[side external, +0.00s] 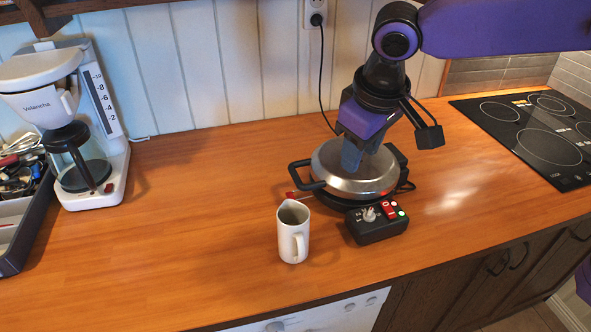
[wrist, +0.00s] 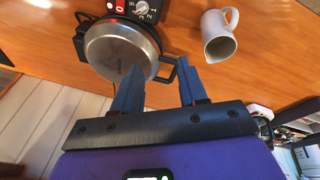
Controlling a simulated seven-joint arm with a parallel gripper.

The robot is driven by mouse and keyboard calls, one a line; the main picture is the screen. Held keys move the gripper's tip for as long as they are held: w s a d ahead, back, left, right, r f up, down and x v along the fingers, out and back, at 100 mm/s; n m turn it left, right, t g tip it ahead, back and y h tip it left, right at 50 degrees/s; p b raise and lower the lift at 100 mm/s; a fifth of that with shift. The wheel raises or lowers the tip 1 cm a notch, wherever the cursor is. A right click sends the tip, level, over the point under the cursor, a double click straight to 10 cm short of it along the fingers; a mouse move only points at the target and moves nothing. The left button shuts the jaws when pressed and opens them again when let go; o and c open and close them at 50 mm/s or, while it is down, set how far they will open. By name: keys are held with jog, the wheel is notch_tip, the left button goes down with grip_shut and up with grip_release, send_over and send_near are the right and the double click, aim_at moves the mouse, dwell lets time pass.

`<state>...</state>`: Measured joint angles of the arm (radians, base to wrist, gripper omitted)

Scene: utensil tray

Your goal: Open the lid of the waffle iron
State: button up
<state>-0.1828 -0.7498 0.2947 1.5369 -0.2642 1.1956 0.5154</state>
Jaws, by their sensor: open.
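The waffle iron's round silver lid (side external: 352,174) is down on its black base in the side external view. Its black handle (side external: 304,176) sticks out to the left. The lid (wrist: 122,48) and handle (wrist: 167,70) also show in the wrist view. The black control box (side external: 376,222) with a dial and red switch is at the front. My gripper (side external: 356,160) points down over the lid in the side view. In the wrist view my gripper (wrist: 158,85) is open and empty, with the handle beyond and between its blue fingers. I cannot tell whether a finger touches the lid.
A white mug (side external: 292,232) stands in front of the waffle iron. A coffee maker (side external: 75,130) and a utensil tray (side external: 30,225) are at the left. A black cooktop (side external: 545,145) is at the right. The counter left of the iron is clear.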

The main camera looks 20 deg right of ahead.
aim_at(296, 175)
jog(key=w+a+r+m+t+h, duration=0.15)
jog(key=w+a+m, duration=0.25)
jog(key=w+a, duration=0.4)
jog(key=shift+y, duration=0.25)
jog(key=x, duration=1.1)
jog(key=a+x, duration=0.1)
jog(key=x, duration=0.5)
jog(key=shift+s+f, duration=0.2)
jog(key=shift+s, duration=0.15)
grip_shut()
